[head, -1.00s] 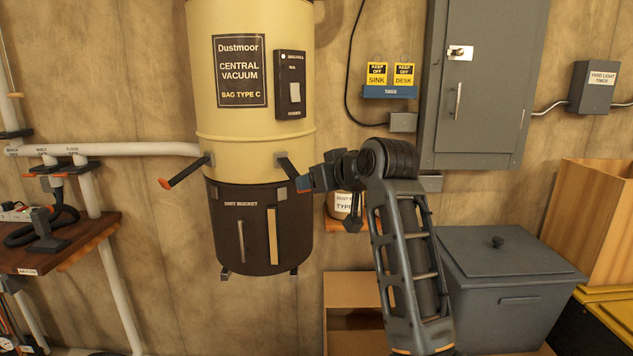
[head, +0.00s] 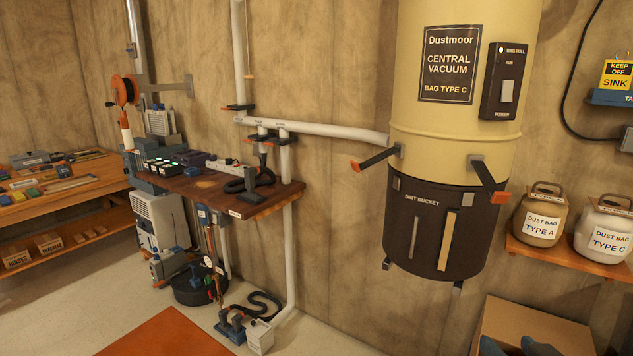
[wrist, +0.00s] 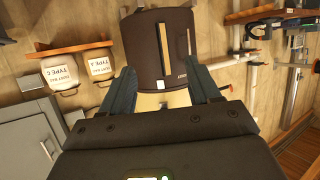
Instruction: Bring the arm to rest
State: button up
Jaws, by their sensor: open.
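My gripper (wrist: 163,88) is open and empty in the wrist view, its two fingers spread apart. The cream and brown central vacuum (head: 460,85) shows upside down beyond the fingers in the wrist view, with its dirt bucket (wrist: 180,35). In the head view most of my arm is out of sight; dark blue-grey shapes at the bottom right edge look like my fingertips. The dirt bucket (head: 423,235) hangs under the vacuum body, with orange-tipped latch levers at left (head: 375,159) and right (head: 489,181), both sticking out.
A shelf (head: 570,258) right of the vacuum holds a type A dust bag (head: 541,215) and a type C one (head: 603,228). A cardboard box (head: 535,318) stands below. Left are a small wall bench (head: 205,187), white pipes (head: 330,129) and a workbench (head: 70,200).

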jog(key=s+a+f, duration=0.3)
jog(key=s, duration=0.8)
jog(key=s+a+f, duration=0.3)
jog(key=s, duration=0.8)
jog(key=s+a+r, duration=0.1)
jog(key=s+r, duration=0.1)
jog(key=s, duration=0.3)
jog(key=s+a+r+y, duration=0.1)
jog(key=s+r, duration=0.1)
jog(key=s, duration=0.4)
jog(key=s+a+r+n+t, duration=0.1)
jog(key=s+r, duration=0.2)
jog(key=s, duration=0.3)
jog(key=shift+y, duration=0.3)
jog(key=shift+a, duration=0.1)
